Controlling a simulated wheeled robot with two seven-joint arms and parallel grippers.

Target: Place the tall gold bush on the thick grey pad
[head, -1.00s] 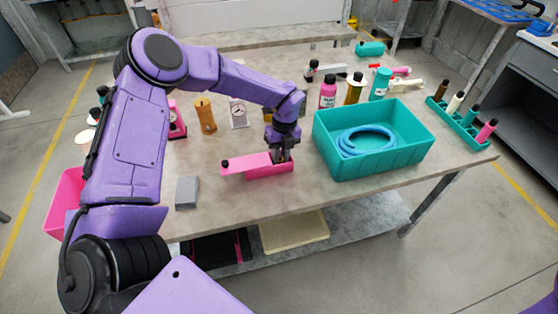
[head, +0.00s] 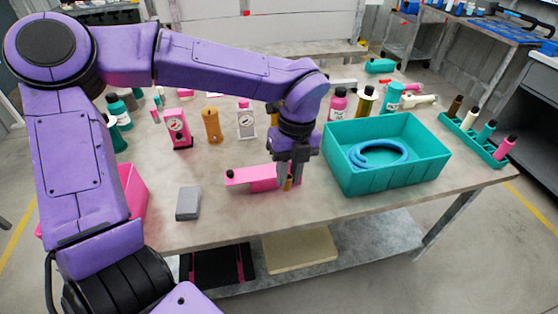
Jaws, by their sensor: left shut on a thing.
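My left gripper (head: 289,180) is shut on a small gold bush (head: 288,185), and the fingers hide most of it. It is at the right end of a long pink holder (head: 254,178) with a black knob. I cannot tell whether the bush is clear of the holder. The thick grey pad (head: 188,203) lies bare on the table near its front edge, left of the pink holder. My right gripper is not in view.
A teal bin (head: 380,180) with a blue hose ring (head: 378,154) stands right of my left gripper. A gold cylinder (head: 212,127), a pink gauge stand (head: 177,129) and a white gauge stand (head: 246,121) stand behind. The tabletop between pad and holder is clear.

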